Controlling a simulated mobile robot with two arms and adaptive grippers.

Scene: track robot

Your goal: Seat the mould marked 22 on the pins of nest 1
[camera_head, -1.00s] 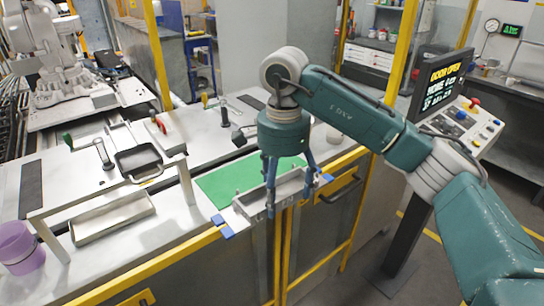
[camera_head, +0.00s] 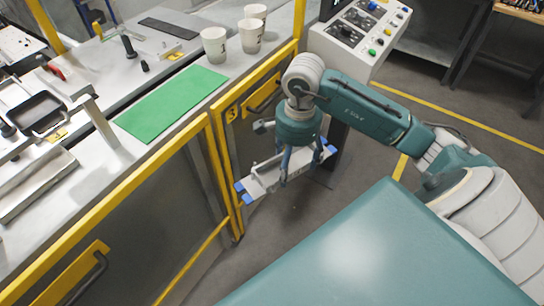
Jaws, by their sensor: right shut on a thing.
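My right gripper (camera_head: 300,172) is shut on a long grey metal mould with blue corner pieces (camera_head: 264,182). It holds the mould over the floor, just outside the yellow-framed table front, with the fingers pointing down. No number on the mould can be read from here. No nest marked 1 can be made out for certain. A dark square pan-shaped piece (camera_head: 38,113) and a long metal trough (camera_head: 40,185) stand on the bench at the left. My left gripper is not in view.
A green mat (camera_head: 172,103) lies bare on the bench. White cups (camera_head: 214,45) stand beyond it near the edge. A yellow rail (camera_head: 150,175) runs along the bench front. A control console (camera_head: 355,50) stands behind my right arm.

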